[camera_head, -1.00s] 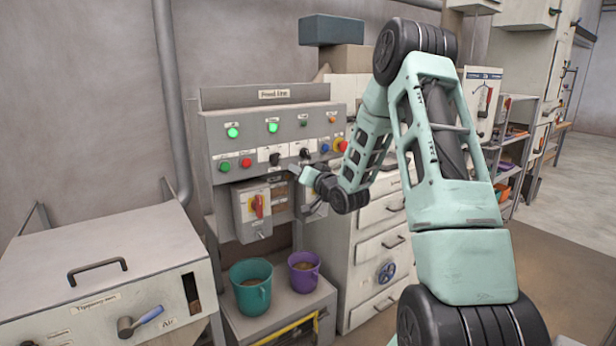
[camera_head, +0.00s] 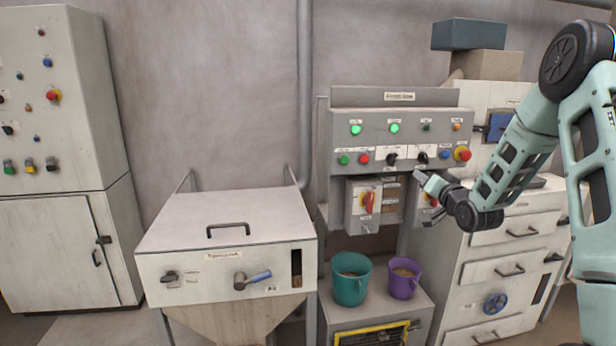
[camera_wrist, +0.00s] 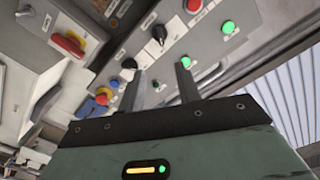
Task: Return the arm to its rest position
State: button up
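My mint-green arm (camera_head: 515,160) reaches in from the right edge in the head view, bent at the elbow. My gripper (camera_head: 418,177) is in front of the grey control panel (camera_head: 345,122), just below its lower row of knobs and buttons. In the wrist view, the two dark fingers of my gripper (camera_wrist: 158,72) stand apart with nothing held between them. The panel lies beyond them. I cannot tell whether a fingertip touches the panel.
A teal bucket (camera_head: 351,292) and a purple bucket (camera_head: 404,285) stand below the panel. A hopper box (camera_head: 160,240) with a handled lid is to the left, a tall cabinet (camera_head: 50,240) farther left. Drawers (camera_head: 500,268) are beneath my arm. Open floor is scarce here.

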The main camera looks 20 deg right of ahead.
jog(key=w+a+f+n+g+y, duration=0.15)
jog(key=a+n+g+y, duration=0.3)
jog(key=a, duration=1.65)
jog(key=s+a+f+n+g+y, duration=0.1)
jog(key=s+a+n+g, duration=0.1)
jog(key=s+a, duration=0.45)
jog(key=s+a+f+n+g+y, duration=0.1)
jog(key=s+a+n+g, duration=0.15)
jog(key=a, duration=0.65)
jog(key=s+a+n+g+h, duration=0.1)
jog(key=s+a+n+g, duration=0.2)
jog(key=s, duration=1.2)
jog(key=s+a+f+n+g+h, duration=0.1)
jog(key=s+a+n+g, duration=0.3)
jog(key=s, duration=1.1)
jog(key=a+g, duration=0.1)
jog(key=a, duration=0.2)
jog(key=shift+g, duration=0.3)
jog(key=shift+a+f, duration=0.1)
